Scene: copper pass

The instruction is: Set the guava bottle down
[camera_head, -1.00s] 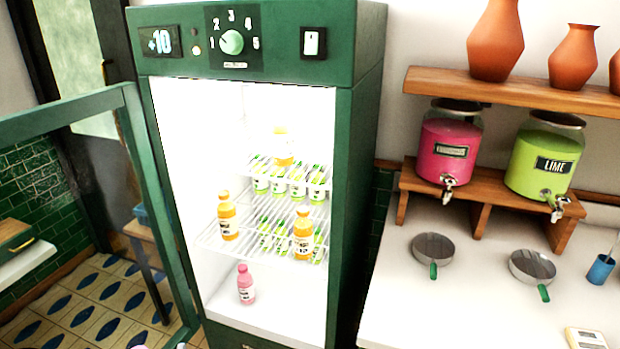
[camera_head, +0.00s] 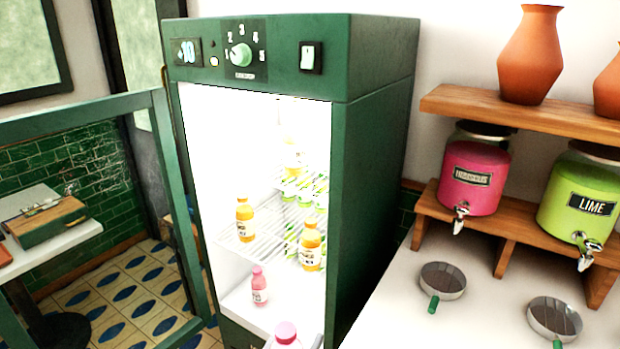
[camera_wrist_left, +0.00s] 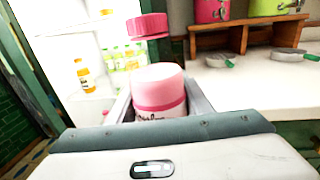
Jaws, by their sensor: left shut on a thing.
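A pink bottle with a pink cap, which I take for the guava bottle (camera_head: 286,334), shows at the bottom edge of the head view, in front of the fridge. In the left wrist view the guava bottle (camera_wrist_left: 158,82) stands between the two grey fingers of my left gripper (camera_wrist_left: 160,103), which is shut on it. Its label is partly hidden by the gripper. Its lower part is hidden. My right gripper is not in view.
The green fridge (camera_head: 378,150) stands open, its door (camera_head: 168,190) swung left. Orange bottles (camera_head: 311,246) and green-labelled items stand on its racks; another pink bottle (camera_head: 259,287) stands low inside. The white counter (camera_head: 400,318) at right holds pans (camera_head: 443,280) and has bare room.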

